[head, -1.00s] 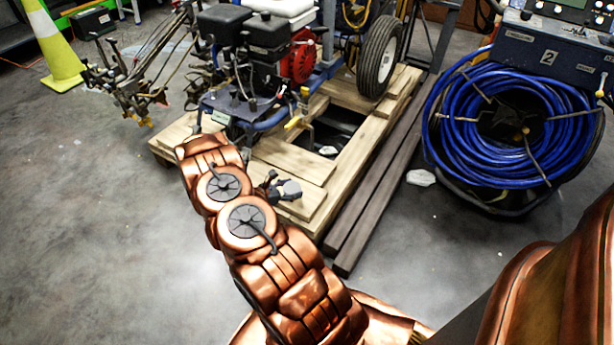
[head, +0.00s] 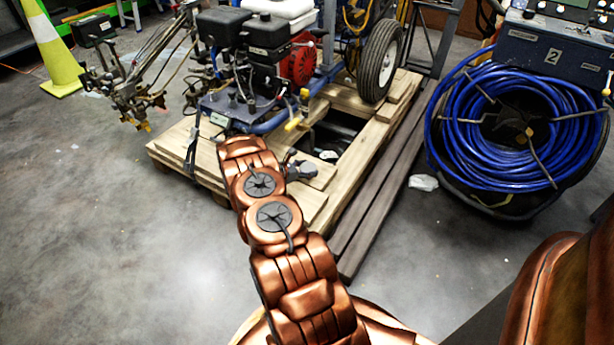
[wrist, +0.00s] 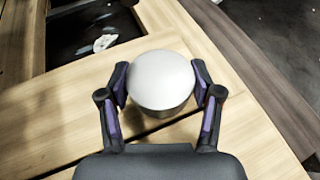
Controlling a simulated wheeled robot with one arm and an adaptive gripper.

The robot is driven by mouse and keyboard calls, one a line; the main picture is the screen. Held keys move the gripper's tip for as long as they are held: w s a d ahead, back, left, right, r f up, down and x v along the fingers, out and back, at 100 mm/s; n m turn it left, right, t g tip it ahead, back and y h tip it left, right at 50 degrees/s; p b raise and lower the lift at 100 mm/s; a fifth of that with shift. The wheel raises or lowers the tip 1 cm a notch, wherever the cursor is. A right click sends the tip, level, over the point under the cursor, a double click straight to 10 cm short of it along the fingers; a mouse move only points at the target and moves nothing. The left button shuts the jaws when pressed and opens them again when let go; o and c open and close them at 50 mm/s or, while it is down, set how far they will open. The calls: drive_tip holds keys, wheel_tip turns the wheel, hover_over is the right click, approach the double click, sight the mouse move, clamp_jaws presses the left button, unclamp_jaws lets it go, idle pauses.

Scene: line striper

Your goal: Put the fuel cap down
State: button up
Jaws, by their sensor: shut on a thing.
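The fuel cap (wrist: 160,80) is a round, pale grey-white cap with a darker side wall, in the middle of the wrist view. My gripper (wrist: 162,92) is shut on it, with one finger on each side. Wooden pallet boards (wrist: 60,110) show below the cap; I cannot tell whether it touches them. In the head view my gripper (head: 302,170) is small and partly hidden behind my copper arm, over the pallet's near boards (head: 312,200). The cap cannot be made out clearly there.
The line striper (head: 250,70) stands on the pallet, with a wheel (head: 380,60) at its right. The pallet has a dark opening (head: 335,135). Dark beams (head: 375,205) lie along its right side. A blue hose reel (head: 510,125) stands farther right.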

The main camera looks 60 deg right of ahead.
drive_tip(key=shift+f+b, duration=0.5)
drive_tip(key=shift+f, duration=0.95)
drive_tip(key=shift+f, duration=0.15)
drive_tip(key=o, duration=1.2)
drive_tip(key=p+v, duration=0.3)
drive_tip(key=v, duration=0.9)
